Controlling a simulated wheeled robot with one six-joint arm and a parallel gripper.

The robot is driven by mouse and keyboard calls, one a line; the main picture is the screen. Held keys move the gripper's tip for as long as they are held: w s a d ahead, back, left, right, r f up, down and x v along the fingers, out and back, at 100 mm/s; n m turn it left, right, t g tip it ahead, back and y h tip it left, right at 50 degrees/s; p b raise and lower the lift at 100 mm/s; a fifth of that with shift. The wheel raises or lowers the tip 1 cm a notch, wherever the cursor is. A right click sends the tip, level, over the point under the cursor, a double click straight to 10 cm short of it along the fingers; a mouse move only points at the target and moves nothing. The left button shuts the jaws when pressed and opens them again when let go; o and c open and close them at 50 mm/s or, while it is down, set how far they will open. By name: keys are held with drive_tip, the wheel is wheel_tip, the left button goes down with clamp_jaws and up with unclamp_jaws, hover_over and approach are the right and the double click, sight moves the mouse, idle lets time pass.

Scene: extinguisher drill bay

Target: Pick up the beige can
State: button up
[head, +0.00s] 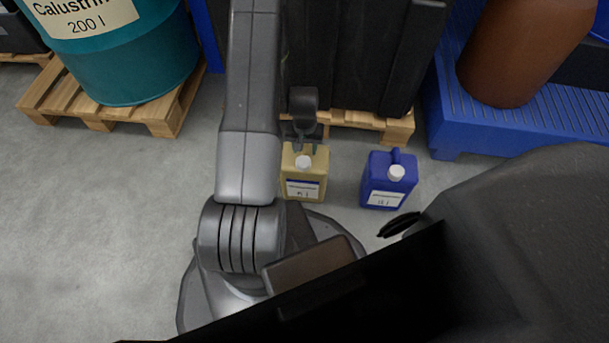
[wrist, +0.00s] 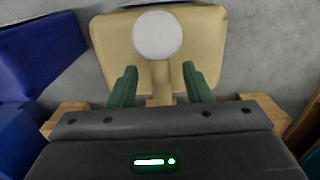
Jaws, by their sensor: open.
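The beige can (head: 304,173) stands upright on the floor in the head view, with a white cap and a label on its front. In the wrist view the beige can (wrist: 205,45) fills the top middle, its round white cap facing the camera. My gripper (wrist: 160,85) is open, its two green fingers apart with the can's handle between their tips. I cannot tell whether the fingers touch it. In the head view my gripper (head: 304,147) is at the can's top rear, partly hidden by my wrist.
A blue can (head: 388,180) with a white cap stands close to the right of the beige can. Behind are a wooden pallet (head: 365,121) with a black container, a blue platform (head: 490,125) with a brown drum, and a teal drum (head: 125,65) on a pallet. Grey floor at left is clear.

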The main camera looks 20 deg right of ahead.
drive_tip(key=shift+r, duration=0.1)
clamp_jaws()
idle(1.2)
